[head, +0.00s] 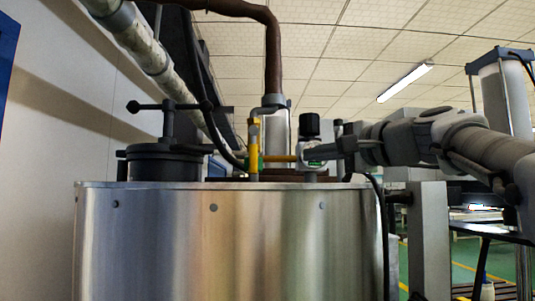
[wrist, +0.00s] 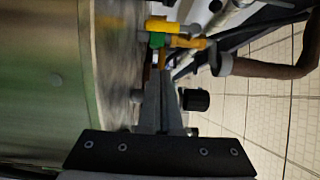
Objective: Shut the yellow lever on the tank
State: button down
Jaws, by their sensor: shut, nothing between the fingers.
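The steel tank (head: 230,240) fills the lower left of the head view. On its top stands an upright yellow lever (head: 254,140), with a horizontal yellow bar (head: 280,158) beside it pointing toward my gripper. In the wrist view the yellow lever (wrist: 168,26) lies beyond the fingertips, next to a green part (wrist: 156,40) and an orange-yellow piece (wrist: 190,43). My gripper (head: 308,156) reaches in from the right above the tank top. Its fingers (wrist: 158,74) are shut and empty, just short of the yellow parts. Whether they touch the bar I cannot tell.
A dark clamped lid (head: 165,165) stands left of the lever on the tank. A brown pipe (head: 272,60) rises behind it. A black-topped fitting (head: 312,128) stands by my fingers. A dark cable (head: 380,225) hangs at the tank's right edge.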

aim_at(253, 152)
jog(key=p+x, duration=0.1)
jog(key=x, duration=0.6)
jog(key=shift+w+a+r+p, duration=0.1)
jog(key=shift+w+a+p, duration=0.1)
jog(key=shift+w+p, duration=0.15)
jog(key=a, duration=0.2)
jog(key=a+p, duration=0.1)
jog(key=shift+w+a, duration=0.15)
jog(key=shift+w, duration=0.15)
jog(key=shift+w+a, duration=0.15)
jog(key=shift+a, duration=0.25)
